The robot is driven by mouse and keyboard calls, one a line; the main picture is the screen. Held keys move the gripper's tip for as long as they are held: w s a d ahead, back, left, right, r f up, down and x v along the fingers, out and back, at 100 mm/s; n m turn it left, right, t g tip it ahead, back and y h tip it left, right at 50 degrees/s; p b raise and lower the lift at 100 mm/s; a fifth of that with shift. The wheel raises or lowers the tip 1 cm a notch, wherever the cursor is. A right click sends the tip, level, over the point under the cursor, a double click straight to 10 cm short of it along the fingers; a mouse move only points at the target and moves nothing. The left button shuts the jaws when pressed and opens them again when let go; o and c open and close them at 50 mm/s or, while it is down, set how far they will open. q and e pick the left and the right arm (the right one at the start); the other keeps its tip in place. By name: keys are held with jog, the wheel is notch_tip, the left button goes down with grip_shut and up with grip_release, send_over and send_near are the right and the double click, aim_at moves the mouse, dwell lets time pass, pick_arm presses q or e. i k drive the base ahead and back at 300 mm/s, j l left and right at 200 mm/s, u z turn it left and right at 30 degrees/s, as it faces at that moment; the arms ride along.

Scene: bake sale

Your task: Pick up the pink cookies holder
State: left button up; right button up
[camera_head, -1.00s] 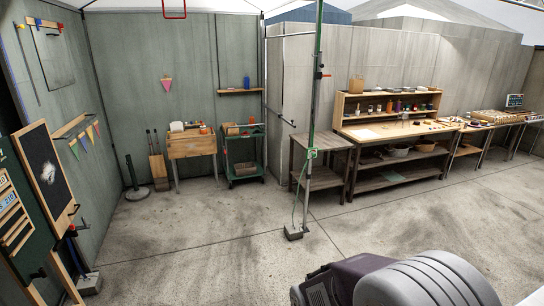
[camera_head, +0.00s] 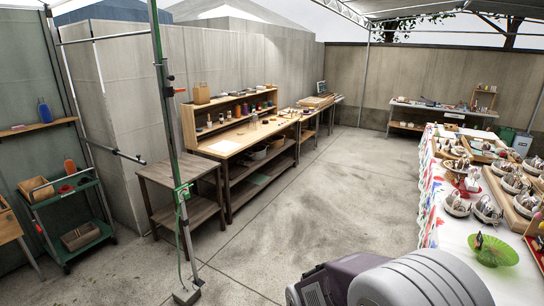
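I cannot pick out a pink cookies holder for sure in the head view. A long table with a patterned cloth (camera_head: 429,195) at the right edge bears several bowls, trays and stands, too small to tell apart well. A small red stand (camera_head: 471,182) is among them, and a green round plate (camera_head: 494,251) lies near the close end. Part of my own arm shows at the bottom, but neither gripper is in view.
A wooden workbench (camera_head: 226,147) with a shelf stands along the wall at centre left, next to a low wooden table (camera_head: 172,173). A green pole (camera_head: 170,120) stands in front. A green cart (camera_head: 66,205) is at left. The concrete floor (camera_head: 330,210) between is clear.

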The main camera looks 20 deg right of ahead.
aim_at(475, 243)
jog(key=i+l+z, duration=0.55)
jog(key=i+z, duration=0.7)
jog(key=i, duration=0.2)
jog(key=i+j+z, duration=0.15)
jog(key=i+z, duration=0.65)
jog(key=i+j+z, duration=0.2)
jog(key=i+z, duration=0.15)
jog(key=i+j+z, duration=0.35)
jog(key=i+l+z, duration=0.4)
jog(key=i+z, duration=0.4)
jog(key=i, duration=0.1)
